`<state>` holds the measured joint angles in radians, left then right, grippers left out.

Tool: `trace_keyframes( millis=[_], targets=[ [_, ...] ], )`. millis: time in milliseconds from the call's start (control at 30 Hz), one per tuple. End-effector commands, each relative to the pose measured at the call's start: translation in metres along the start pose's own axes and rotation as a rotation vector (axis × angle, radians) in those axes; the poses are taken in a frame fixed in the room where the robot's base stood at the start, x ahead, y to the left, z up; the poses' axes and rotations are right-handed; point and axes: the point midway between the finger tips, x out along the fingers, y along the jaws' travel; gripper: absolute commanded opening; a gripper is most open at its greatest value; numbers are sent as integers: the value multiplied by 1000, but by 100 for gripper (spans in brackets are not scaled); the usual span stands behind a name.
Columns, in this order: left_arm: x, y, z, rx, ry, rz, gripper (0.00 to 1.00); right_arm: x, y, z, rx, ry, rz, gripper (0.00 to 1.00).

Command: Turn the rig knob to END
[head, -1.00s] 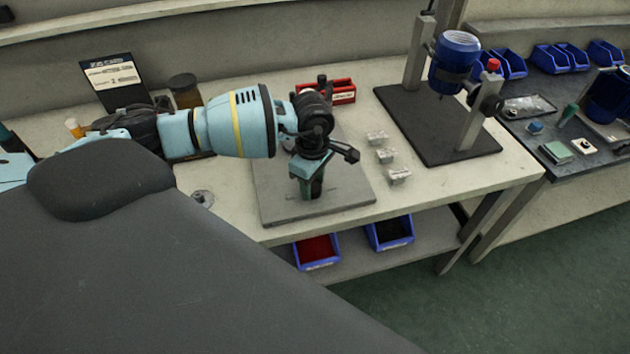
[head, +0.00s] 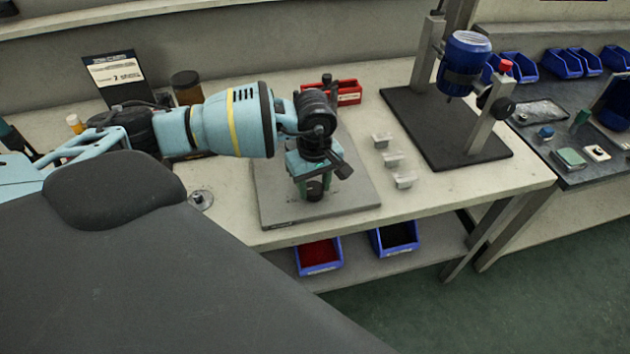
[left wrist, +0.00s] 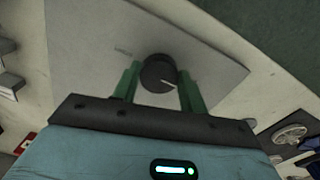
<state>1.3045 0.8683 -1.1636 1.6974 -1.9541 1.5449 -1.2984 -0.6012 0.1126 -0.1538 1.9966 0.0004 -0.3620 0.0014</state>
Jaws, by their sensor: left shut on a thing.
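The rig is a flat grey plate (head: 350,196) on the bench, with a dark round knob (head: 315,189) on it. In the left wrist view the knob (left wrist: 157,72) carries a white pointer line aimed toward the lower right, near the right finger. Small lettering shows on the plate (left wrist: 88,45) left of the knob, too small to read; marks by the right finger are partly hidden. My left gripper (head: 313,182) points down over the plate, its green fingers shut on the knob from both sides, as the left wrist view (left wrist: 158,84) also shows. My right gripper is out of view.
A card stand (head: 115,76) and dark jar (head: 187,87) are at the back left.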

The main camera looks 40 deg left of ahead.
Motion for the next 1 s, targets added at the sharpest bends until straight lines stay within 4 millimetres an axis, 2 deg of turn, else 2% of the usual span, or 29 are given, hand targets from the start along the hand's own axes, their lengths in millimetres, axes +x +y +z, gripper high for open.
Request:
trace_keyframes(
  millis=[300, 333, 500, 800, 1000],
  targets=[
    [-1, 0, 0, 0, 0, 2, 20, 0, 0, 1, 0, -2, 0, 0],
    [-1, 0, 0, 0, 0, 2, 45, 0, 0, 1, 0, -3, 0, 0],
    [-1, 0, 0, 0, 0, 1, 64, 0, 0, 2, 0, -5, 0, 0],
    [-3, 0, 0, 0, 0, 1, 64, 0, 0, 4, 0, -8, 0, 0],
    [-26, 0, 0, 0, 1, 4, 64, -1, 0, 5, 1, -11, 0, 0]
  ],
)
